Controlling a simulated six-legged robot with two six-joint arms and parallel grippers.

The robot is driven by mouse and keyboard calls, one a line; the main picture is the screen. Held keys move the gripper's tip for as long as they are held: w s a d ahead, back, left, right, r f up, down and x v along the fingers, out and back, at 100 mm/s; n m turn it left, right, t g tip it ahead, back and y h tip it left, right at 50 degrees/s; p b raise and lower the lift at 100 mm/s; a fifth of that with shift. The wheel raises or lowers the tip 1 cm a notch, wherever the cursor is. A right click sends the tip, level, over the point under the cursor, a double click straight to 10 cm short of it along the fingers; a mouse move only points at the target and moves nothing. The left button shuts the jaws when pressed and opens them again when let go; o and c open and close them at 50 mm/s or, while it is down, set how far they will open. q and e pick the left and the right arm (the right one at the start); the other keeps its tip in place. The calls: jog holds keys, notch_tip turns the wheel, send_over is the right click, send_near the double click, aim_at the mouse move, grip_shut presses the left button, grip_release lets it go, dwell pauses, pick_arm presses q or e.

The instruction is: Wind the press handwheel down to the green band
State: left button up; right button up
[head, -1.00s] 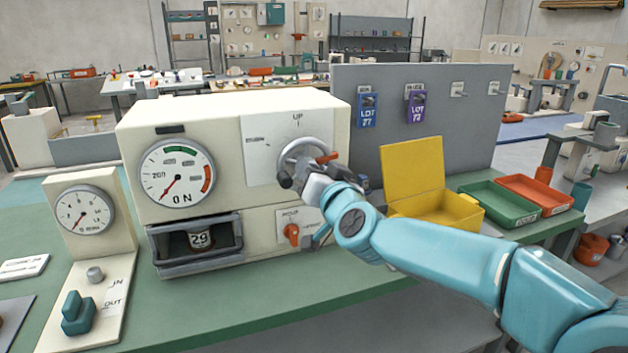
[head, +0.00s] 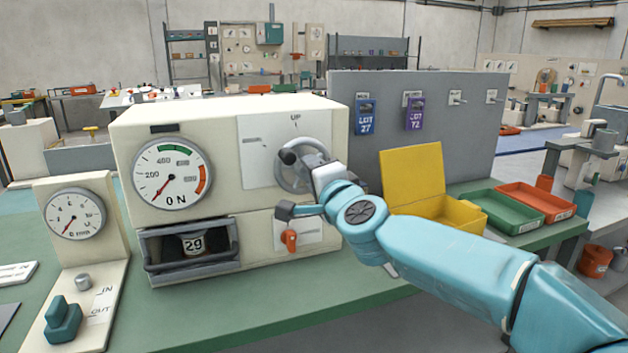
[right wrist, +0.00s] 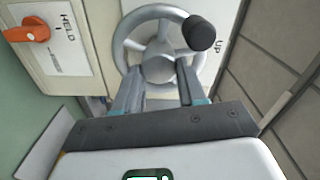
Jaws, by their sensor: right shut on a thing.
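The grey handwheel (head: 284,174) is on the front of the cream press (head: 225,125), below the word UP. Its black knob (head: 288,157) is at the wheel's upper left; it also shows in the right wrist view (right wrist: 199,33). My right gripper (head: 318,176) is at the wheel. In the right wrist view its fingers (right wrist: 158,88) straddle the lower part of the wheel, below the hub, and are shut on it. The dial (head: 172,173) has a green band (head: 172,148) at the top and a red one at right. Its needle points low left, near 0. My left gripper is out of view.
An orange switch (head: 289,238) sits below the wheel. A piece marked 29 (head: 193,244) is in the press's lower opening. A smaller gauge (head: 75,214) stands at left. A yellow box (head: 413,172) and green (head: 501,207) and red trays lie at right.

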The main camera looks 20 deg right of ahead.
jog(key=shift+f+m+b, duration=0.2)
jog(key=shift+m+b, duration=1.2)
jog(key=shift+m, duration=3.2)
jog(key=o, duration=1.1)
jog(key=shift+a, duration=0.1)
jog(key=shift+c, duration=0.2)
jog(key=shift+s, duration=0.1)
